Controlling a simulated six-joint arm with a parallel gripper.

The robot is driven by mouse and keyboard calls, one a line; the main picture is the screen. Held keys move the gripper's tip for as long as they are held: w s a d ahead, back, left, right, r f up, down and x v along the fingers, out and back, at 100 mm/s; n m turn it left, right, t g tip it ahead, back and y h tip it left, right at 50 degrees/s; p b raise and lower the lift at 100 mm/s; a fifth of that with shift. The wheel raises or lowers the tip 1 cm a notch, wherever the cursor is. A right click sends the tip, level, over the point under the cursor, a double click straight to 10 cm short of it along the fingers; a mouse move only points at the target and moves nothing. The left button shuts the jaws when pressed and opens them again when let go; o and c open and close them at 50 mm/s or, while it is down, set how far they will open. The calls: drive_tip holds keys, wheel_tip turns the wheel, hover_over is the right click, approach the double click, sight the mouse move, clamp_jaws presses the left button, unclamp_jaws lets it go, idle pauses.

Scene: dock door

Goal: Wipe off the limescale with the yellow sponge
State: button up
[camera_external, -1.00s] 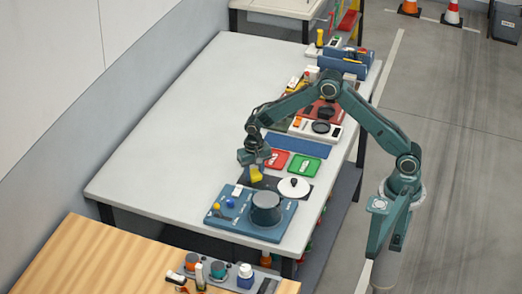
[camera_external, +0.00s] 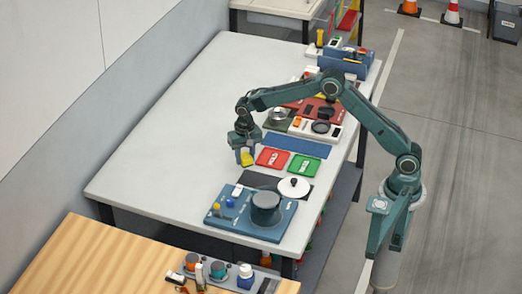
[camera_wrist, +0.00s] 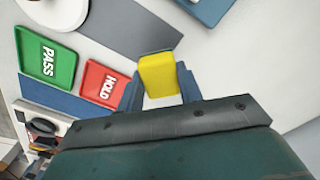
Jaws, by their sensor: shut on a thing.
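My gripper (camera_external: 243,148) is shut on the yellow sponge (camera_external: 246,158) and holds it over the white table, left of the red HOLD tray. In the wrist view the sponge (camera_wrist: 158,75) sits between the two fingers of my gripper (camera_wrist: 160,92). Whether the sponge touches the table I cannot tell. A dark grey pot (camera_external: 265,208) stands on a blue board (camera_external: 229,221) nearer the front. A round white lid with a dark knob (camera_external: 294,187) lies on a dark mat (camera_external: 262,180). I cannot make out limescale on any of these.
The red HOLD tray (camera_external: 272,157) and green PASS tray (camera_external: 304,165) lie side by side. A blue strip (camera_external: 298,144) and several devices lie beyond them. The table's left side (camera_external: 170,150) is clear. A wooden table (camera_external: 95,265) stands in front.

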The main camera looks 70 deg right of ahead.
drive_tip(key=shift+r, duration=0.85)
